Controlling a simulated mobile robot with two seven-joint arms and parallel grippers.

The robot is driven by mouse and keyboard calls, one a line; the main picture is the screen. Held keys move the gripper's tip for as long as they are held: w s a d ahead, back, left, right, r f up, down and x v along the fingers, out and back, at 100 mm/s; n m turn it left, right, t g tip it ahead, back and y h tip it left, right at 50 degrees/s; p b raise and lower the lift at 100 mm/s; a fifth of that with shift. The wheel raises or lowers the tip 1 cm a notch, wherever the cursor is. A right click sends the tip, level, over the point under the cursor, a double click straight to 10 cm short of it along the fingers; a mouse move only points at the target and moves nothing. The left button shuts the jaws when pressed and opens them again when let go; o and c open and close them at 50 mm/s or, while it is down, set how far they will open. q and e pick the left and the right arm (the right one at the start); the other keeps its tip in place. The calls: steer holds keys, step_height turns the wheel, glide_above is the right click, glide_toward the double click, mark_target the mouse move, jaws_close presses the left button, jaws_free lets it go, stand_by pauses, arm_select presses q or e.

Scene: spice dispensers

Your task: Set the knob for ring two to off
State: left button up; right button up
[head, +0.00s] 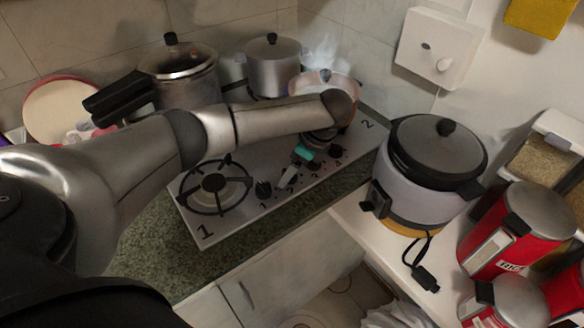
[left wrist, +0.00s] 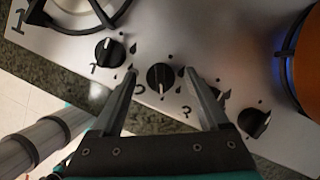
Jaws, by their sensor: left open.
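The stove (head: 240,222) has a row of black knobs along its front edge, with painted numbers 1 and 2 by two rings. My left gripper (head: 291,176) is over this row, open and empty. In the left wrist view, the fingertips of my left gripper (left wrist: 160,73) straddle a middle knob (left wrist: 160,78); contact cannot be told. Its white mark points down in the picture, and its number is hard to read. The knob marked 1 (left wrist: 108,52) is to the left. Another knob is partly behind the right finger, and an end knob (left wrist: 253,122) lies farther right.
An orange pot (head: 349,87) steams on the ring by the number 2; blue flame (left wrist: 283,68) shows beside it. A pressure cooker (head: 182,62) and a steel pot (head: 272,58) stand behind my arm. A rice cooker (head: 432,155) stands right. The ring by number 1 (head: 214,186) is empty.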

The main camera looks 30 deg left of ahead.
arm_select(q)
jaws_close()
stand_by(0.4)
